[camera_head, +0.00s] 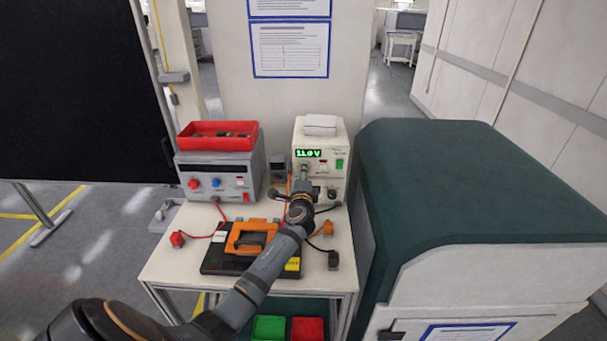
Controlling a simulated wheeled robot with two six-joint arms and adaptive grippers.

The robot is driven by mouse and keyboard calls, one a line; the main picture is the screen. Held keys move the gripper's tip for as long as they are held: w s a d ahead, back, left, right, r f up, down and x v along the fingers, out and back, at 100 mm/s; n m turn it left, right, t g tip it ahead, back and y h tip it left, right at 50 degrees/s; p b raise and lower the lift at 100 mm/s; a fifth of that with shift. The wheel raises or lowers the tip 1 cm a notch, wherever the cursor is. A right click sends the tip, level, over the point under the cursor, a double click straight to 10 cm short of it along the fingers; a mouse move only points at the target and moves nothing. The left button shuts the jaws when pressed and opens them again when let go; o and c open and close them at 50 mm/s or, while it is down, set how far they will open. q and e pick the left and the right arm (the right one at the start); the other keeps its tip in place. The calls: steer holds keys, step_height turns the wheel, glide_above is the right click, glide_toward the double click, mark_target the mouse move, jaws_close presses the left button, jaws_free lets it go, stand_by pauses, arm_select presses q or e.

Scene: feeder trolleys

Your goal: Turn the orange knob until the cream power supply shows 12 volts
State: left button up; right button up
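The cream power supply (339,150) stands at the back right of the white table. Its green display (308,153) is lit and seems to read 11.0 V; the digits are small and blurred. My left arm reaches in from the lower left, and my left gripper (304,177) is at the front panel, just below the display. The orange knob cannot be made out and seems hidden behind the gripper. Whether the fingers are open or shut on the knob cannot be told. My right gripper is not in view.
A grey supply (213,170) with a red bin (217,128) on top stands to the left. A large green-and-cream machine (450,190) stands close on the right.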

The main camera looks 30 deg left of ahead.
arm_select(q)
steer(key=shift+o, duration=1.3)
steer(key=shift+s+d, duration=0.1)
steer(key=v, duration=1.1)
steer(key=shift+s+d, duration=0.25)
steer(key=shift+s, duration=0.1)
steer(key=shift+f, duration=0.1)
